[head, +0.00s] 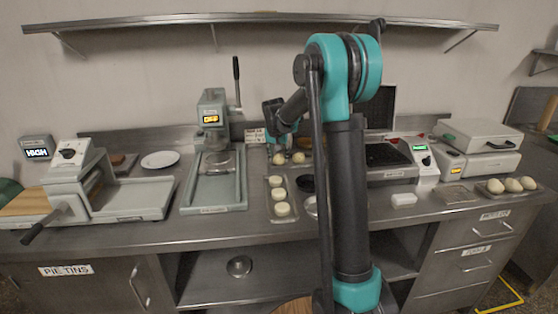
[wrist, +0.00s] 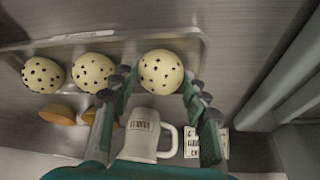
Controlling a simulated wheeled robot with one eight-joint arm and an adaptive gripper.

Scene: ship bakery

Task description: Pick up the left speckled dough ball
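Three round cream dough balls with dark speckles lie in a row along a metal tray (wrist: 120,42) in the wrist view: one at the picture's right (wrist: 161,72), one in the middle (wrist: 93,72) and one at the far side (wrist: 43,75). The wrist picture appears turned around, so its rightmost ball matches the left ball (head: 279,158) in the head view; a second (head: 298,157) shows beside it. My gripper (wrist: 162,86) is open, with its teal fingers on either side of that ball. Whether they touch it is unclear. My arm hides the third ball in the head view.
A white mug (wrist: 141,132) and a printed card (wrist: 206,142) stand close to the fingers. A tray of pale dough rounds (head: 278,196) lies in front. A press (head: 213,150) stands left, a griddle (head: 387,157) right.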

